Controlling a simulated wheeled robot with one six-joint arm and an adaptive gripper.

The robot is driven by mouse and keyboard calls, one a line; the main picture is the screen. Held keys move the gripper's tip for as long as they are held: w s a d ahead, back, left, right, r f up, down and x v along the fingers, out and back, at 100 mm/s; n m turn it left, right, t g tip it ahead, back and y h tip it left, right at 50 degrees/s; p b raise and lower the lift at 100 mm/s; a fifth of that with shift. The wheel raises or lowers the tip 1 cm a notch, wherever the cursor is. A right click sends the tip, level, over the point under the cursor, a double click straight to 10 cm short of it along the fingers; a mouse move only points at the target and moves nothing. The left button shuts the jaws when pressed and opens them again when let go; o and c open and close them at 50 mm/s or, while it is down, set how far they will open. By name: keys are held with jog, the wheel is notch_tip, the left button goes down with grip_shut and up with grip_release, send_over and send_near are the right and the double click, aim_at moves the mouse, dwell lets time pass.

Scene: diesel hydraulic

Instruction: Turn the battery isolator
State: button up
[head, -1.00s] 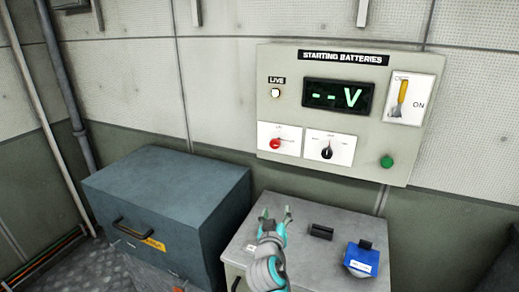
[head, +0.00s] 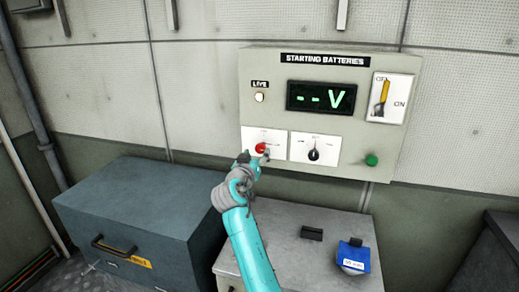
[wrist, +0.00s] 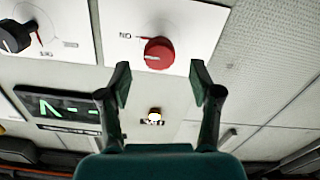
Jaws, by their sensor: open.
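The red knob (head: 261,148), which looks like the battery isolator, sits on a white plate at the lower left of the STARTING BATTERIES panel (head: 255,85). A pale pointer mark shows on its face in the wrist view (wrist: 158,53). My gripper (head: 255,158) is in front of this plate, just below and left of the knob in the head view. In the wrist view my gripper (wrist: 160,82) is open and empty, with the knob between and beyond its fingertips. I see no contact with the knob.
A black selector knob (head: 314,155) sits right of the red one. The panel also has a display (head: 321,97) reading "--V", a lit LIVE lamp (head: 259,98), a yellow lever (head: 384,91) and a green button (head: 372,160). A grey box (head: 290,255) holds a blue device (head: 353,257) below.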

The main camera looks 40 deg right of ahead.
aim_at(259, 149)
jog(key=shift+x, duration=2.4)
jog(key=c, duration=1.2)
